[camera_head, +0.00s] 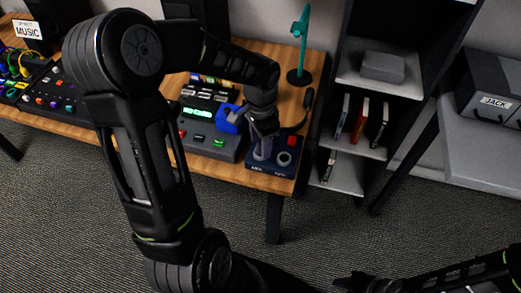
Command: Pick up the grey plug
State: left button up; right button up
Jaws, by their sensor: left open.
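A small dark blue box (259,167) with white labels sits near the right front corner of the wooden table. A grey piece (262,152), which looks like the grey plug, stands upright on the left part of its top. My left gripper (264,133) points down right above this grey piece and is open. The gripper and wrist partly cover the piece, so I cannot tell whether the fingers touch it. My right gripper (352,283) is low at the bottom edge, far from the table; its fingers are too dark to read.
On the box are a grey ring (284,159) and a red button (292,141). A teal stand (300,50) is behind. Shelves (345,170) stand right of the table (268,183).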

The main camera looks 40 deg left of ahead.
pick_arm(q)
jog(key=shift+c, duration=0.5)
grip_shut()
